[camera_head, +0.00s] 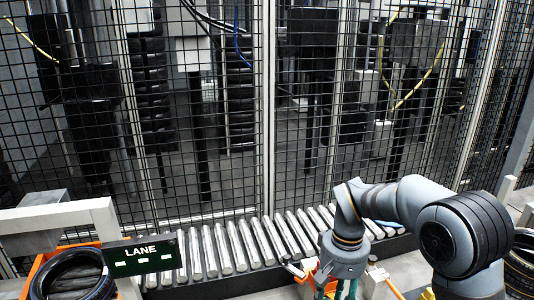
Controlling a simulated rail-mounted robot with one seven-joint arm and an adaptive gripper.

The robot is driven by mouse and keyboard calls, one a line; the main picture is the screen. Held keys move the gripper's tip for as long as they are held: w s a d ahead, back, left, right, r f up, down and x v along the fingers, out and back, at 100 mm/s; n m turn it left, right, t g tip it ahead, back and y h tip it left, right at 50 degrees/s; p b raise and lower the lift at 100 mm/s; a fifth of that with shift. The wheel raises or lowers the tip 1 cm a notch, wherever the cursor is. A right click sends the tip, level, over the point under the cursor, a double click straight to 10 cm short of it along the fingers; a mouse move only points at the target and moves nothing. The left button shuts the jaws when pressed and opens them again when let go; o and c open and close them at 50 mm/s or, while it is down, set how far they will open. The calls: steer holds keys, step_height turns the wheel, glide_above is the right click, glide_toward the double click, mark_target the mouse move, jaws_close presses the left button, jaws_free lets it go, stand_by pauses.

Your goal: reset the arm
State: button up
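My gripper (336,290) hangs from the end of my grey arm at the bottom edge, right of the middle. It points down in front of the roller conveyor (238,246). Teal and orange parts show below the grey wrist, but the fingertips run out of the picture. I cannot tell whether it is open or shut, or whether anything is between the fingers.
A black tyre (72,276) lies in an orange container at the lower left. A "LANE" sign (141,256) stands beside it. Another tyre (522,262) shows partly at the right edge, behind my arm. A black mesh fence (225,110) stands behind the conveyor.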

steer(key=shift+s+a+f+n, duration=0.15)
steer(key=shift+s+n, duration=0.1)
steer(key=shift+s, duration=0.3)
steer(key=shift+s+a+f+n, duration=0.1)
steer(key=shift+s+n, duration=0.1)
steer(key=shift+s, duration=0.35)
steer(key=shift+s+a+f+n, duration=0.15)
steer(key=shift+s+n, duration=0.1)
steer(key=shift+s, duration=0.3)
